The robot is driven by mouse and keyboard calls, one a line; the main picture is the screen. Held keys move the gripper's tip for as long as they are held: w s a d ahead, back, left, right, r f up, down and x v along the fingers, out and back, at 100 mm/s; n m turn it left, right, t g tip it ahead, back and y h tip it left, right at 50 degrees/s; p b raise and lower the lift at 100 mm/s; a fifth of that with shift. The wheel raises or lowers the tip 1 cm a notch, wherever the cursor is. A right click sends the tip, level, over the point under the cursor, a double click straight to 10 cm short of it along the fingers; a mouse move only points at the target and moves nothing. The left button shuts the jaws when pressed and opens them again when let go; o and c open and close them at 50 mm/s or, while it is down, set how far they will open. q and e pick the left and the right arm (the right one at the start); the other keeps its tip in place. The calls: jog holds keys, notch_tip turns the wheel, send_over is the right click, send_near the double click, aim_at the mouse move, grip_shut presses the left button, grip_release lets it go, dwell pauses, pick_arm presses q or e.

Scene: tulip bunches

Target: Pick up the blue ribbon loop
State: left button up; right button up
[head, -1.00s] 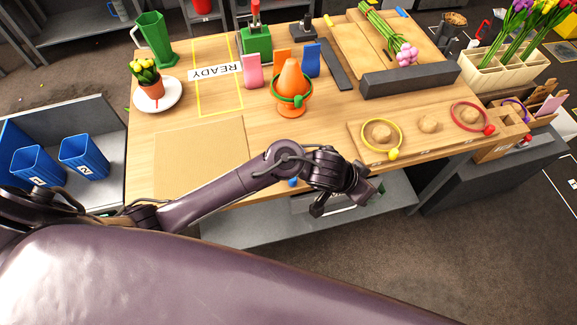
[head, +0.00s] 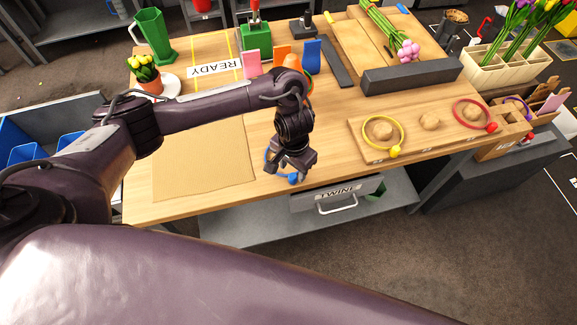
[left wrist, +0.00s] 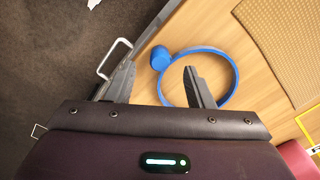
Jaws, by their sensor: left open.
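The blue ribbon loop (left wrist: 233,72) lies on the wooden table near its front edge, with a round blue knob (left wrist: 160,57) on its ring. In the head view the knob (head: 293,179) shows just below my left gripper (head: 289,170), and most of the ring is hidden behind the gripper. My left gripper is open and points down at the loop. In the left wrist view (left wrist: 158,67) the knob appears between the two fingers, and the right finger overlaps the inside of the ring. I cannot tell the finger height above the table. My right gripper is not in view.
A wooden board (head: 362,151) to the right holds a yellow loop (head: 399,130) and a red loop (head: 457,108) around pegs. A flat tan mat (head: 205,160) lies left. The TWINE drawer (head: 340,193) with its handle is below the table edge. My arm partly hides the orange cone.

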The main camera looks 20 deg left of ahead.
aim_at(293, 175)
pick_arm(q)
notch_tip(293, 175, down, 4)
jog(key=shift+r, duration=0.2)
grip_shut()
jog(key=shift+w+r, duration=0.1)
jog(key=shift+r, duration=0.05)
jog(key=shift+r, duration=0.65)
notch_tip(293, 175, up, 18)
jog(key=p, duration=0.5)
jog(key=shift+r+p, duration=0.25)
jog(key=shift+p, duration=0.15)
